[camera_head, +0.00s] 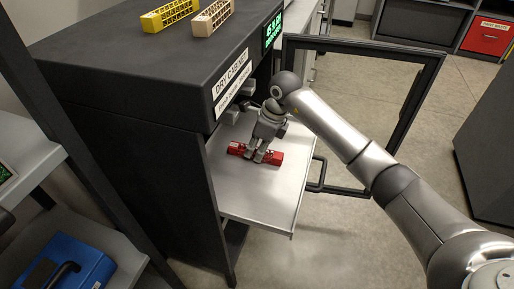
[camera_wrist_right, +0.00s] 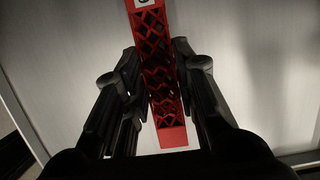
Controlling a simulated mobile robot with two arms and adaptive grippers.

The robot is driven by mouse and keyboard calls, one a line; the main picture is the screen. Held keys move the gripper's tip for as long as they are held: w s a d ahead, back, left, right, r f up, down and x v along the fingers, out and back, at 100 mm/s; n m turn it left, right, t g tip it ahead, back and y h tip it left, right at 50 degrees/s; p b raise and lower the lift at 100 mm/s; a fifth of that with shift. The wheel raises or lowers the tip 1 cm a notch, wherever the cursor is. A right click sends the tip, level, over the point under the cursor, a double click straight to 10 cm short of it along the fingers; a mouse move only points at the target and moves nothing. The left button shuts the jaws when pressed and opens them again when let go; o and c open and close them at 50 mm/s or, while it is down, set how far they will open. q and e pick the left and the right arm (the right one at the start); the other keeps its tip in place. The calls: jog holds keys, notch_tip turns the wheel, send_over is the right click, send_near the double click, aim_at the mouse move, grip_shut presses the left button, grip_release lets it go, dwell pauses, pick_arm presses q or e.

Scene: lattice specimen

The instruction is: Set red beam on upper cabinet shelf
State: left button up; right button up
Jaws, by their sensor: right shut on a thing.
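The red beam (camera_head: 255,153) is a lattice bar at a pulled-out light metal cabinet shelf (camera_head: 262,196). My right gripper (camera_head: 259,157) points down over the shelf with its fingers on both sides of the beam, shut on it. In the right wrist view the red beam (camera_wrist_right: 158,75) runs lengthwise between the two dark fingers of my right gripper (camera_wrist_right: 160,95), over the pale shelf surface. I cannot tell whether the beam touches the shelf. My left gripper is not in view.
The dark cabinet (camera_head: 130,75) has a yellow lattice beam (camera_head: 168,15) and a tan one (camera_head: 213,18) on top. Its framed door (camera_head: 412,105) stands open at the right. A blue case (camera_head: 65,265) sits on a rack at lower left.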

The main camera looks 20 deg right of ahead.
jog(key=shift+f, duration=0.1)
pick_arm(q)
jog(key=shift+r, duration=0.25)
pick_arm(e)
jog(key=o, duration=1)
jog(key=shift+o, duration=0.2)
jog(key=shift+r, duration=0.4)
pick_arm(q)
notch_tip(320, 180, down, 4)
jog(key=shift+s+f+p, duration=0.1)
jog(key=shift+p, duration=0.4)
pick_arm(e)
jog(key=v, duration=0.7)
jog(key=shift+d, duration=0.1)
